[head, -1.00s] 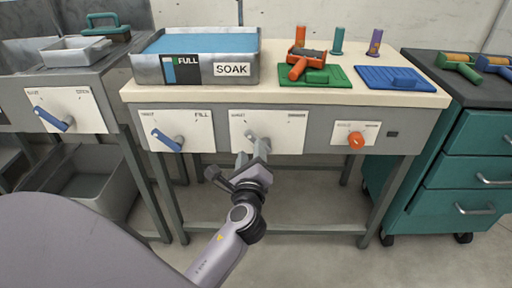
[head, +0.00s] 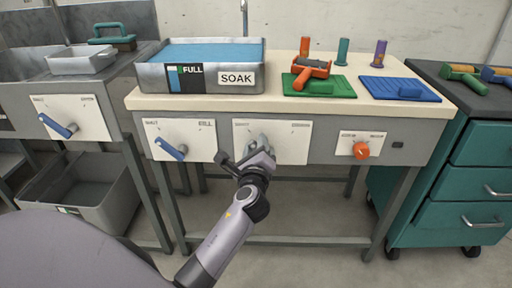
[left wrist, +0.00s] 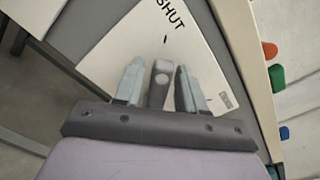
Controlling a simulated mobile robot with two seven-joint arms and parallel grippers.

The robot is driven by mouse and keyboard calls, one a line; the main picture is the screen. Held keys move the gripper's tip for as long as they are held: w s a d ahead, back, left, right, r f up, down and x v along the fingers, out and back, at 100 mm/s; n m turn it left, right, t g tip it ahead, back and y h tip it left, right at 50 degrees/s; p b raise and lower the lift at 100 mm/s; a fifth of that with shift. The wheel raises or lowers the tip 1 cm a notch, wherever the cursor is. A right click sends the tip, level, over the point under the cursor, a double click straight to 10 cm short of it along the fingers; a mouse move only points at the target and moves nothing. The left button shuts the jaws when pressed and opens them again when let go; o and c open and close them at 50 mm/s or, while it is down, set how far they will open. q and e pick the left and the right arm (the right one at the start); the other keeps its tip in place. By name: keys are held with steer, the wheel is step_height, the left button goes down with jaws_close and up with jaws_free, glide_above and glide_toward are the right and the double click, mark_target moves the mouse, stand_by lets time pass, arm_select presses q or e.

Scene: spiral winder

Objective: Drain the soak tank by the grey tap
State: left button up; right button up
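The soak tank (head: 205,75) is a metal tray of blue liquid on the bench, with a SOAK label and a gauge reading FULL. Below it, the grey tap (head: 256,140) sits on a white plate (head: 294,145) in the bench front. My left gripper (head: 258,154) is at this tap and partly covers it. In the left wrist view the grey lever (left wrist: 158,84) stands between my two fingers, with narrow gaps on both sides; the word SHUT shows on the plate beyond. My right gripper is not in view.
A blue tap (head: 172,149) is on the plate to the left, another blue tap (head: 60,127) farther left. An orange knob (head: 361,150) is to the right. Green (head: 340,88) and blue (head: 420,90) mats lie on the bench. A teal drawer cabinet (head: 470,185) stands at right.

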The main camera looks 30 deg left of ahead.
arm_select(q)
jaws_close()
steer(key=shift+r, duration=0.1)
